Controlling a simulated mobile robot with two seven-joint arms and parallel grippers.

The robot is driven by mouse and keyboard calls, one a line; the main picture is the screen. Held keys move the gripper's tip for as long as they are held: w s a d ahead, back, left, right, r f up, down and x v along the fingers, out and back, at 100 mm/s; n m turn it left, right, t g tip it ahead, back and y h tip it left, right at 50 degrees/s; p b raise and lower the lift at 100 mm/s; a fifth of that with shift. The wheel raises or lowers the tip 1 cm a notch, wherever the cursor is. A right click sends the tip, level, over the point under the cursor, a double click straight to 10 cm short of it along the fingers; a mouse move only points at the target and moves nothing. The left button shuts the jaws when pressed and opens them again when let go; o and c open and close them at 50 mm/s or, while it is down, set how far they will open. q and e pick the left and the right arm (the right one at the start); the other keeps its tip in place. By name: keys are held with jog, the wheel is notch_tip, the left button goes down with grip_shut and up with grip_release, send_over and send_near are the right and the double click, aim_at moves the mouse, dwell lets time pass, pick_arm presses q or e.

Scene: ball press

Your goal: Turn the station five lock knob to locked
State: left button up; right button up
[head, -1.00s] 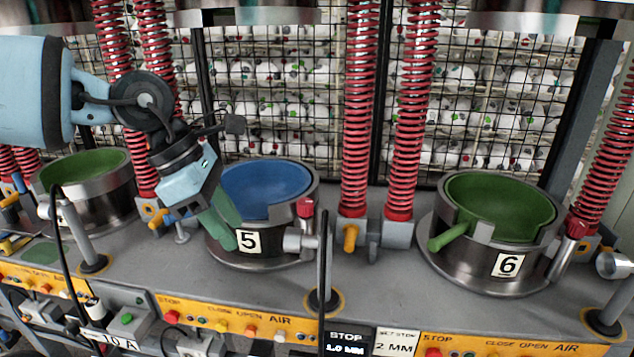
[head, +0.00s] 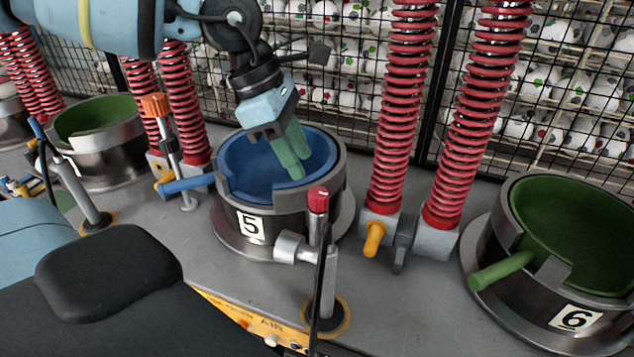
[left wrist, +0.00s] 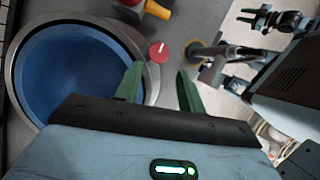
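Station five is a round steel press (head: 265,222) with a blue bowl (head: 250,180) and a "5" label. Its red lock knob (head: 318,200) stands at the bowl's front right, on a grey fitting; it also shows in the left wrist view (left wrist: 158,52). My left gripper (head: 301,166) has green fingers and hangs over the bowl, behind and left of the knob. In the left wrist view its fingers (left wrist: 160,70) are apart and empty, with the knob between and just beyond the tips, not touched. My right gripper (left wrist: 255,15) shows small and far off, green fingers apart.
A blue handle (head: 185,185) sticks out left of station five. A slanted grey post (head: 328,285) with a black cable stands close in front of the knob. Red springs (head: 400,110) rise behind right. Station six (head: 540,270) is at the right with a green bowl.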

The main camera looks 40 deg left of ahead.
aim_at(317, 192)
pick_arm(q)
jog(key=shift+x, duration=3.6)
pick_arm(e)
jog(key=shift+w+d+r, duration=0.2)
jog(key=shift+w+r, duration=0.1)
jog(key=shift+w, duration=0.2)
pick_arm(q)
jog(key=shift+w, duration=0.1)
jog(key=shift+c, duration=0.2)
